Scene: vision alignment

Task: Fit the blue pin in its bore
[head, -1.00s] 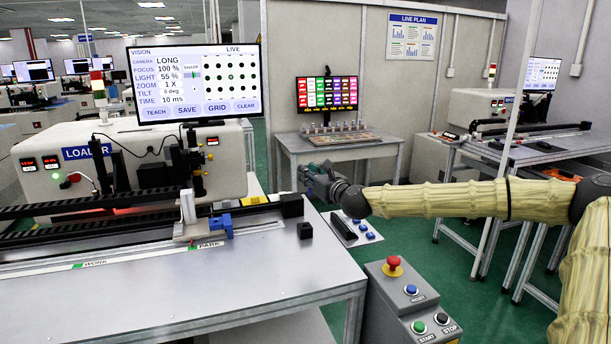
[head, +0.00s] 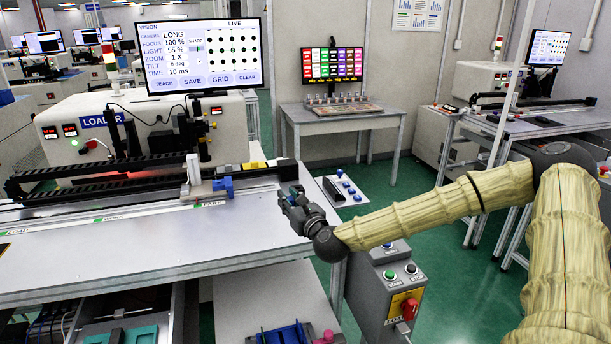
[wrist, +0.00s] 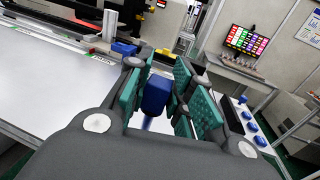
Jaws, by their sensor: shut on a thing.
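My gripper (head: 293,202) is over the right end of the silver bench, beside the end of the rail. In the wrist view its teal-padded fingers (wrist: 166,92) are closed around a blue pin (wrist: 155,96). The pin's thick blue head shows between the pads, with a narrower part below it; its lower end is hidden by the gripper body. The pin cannot be made out in the head view. I cannot make out a bore in either view. A blue block (head: 223,185) sits on the rail carriage at the PARK mark, left of my gripper.
The bench top (head: 180,245) is clear in front of the rail. A pale board (head: 345,190) with a black bar and several blue knobs lies right of my gripper. A grey control box (head: 385,285) stands below. A shelf (head: 250,290) under the bench holds blue and pink parts.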

